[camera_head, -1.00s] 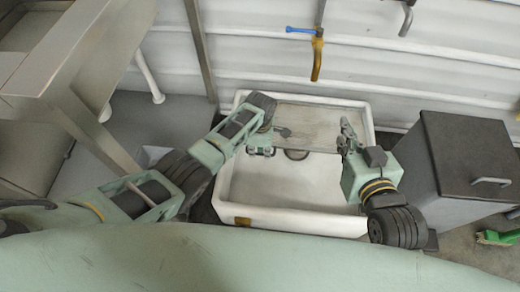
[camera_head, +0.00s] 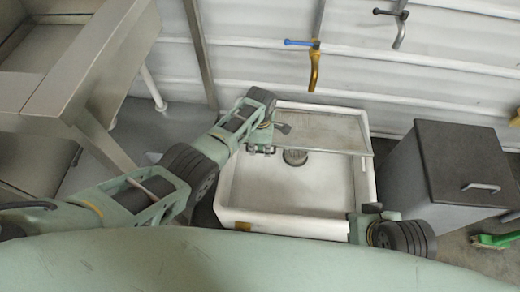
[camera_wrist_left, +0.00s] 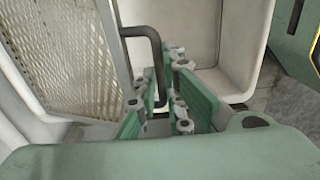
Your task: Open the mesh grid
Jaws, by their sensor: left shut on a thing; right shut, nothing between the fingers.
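The mesh grid (camera_head: 325,128) covers the back part of the white sink (camera_head: 290,226). It fills the upper left of the left wrist view (camera_wrist_left: 75,55), with a dark bent handle (camera_wrist_left: 143,31) at its edge. My left gripper (camera_head: 262,150) is at the grid's front left edge. In the left wrist view, its green fingers (camera_wrist_left: 162,108) are shut on the handle. My right gripper (camera_head: 366,215) is shut and empty at the sink's front right corner, apart from the grid. Its fingertips are hard to make out.
The drain (camera_head: 295,157) shows in the sink's open front part. A dark lidded bin (camera_head: 455,165) stands right of the sink, and a steel table (camera_head: 75,65) stands left. Taps (camera_head: 314,68) hang on the wall behind. A green brush (camera_head: 492,241) lies at lower right.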

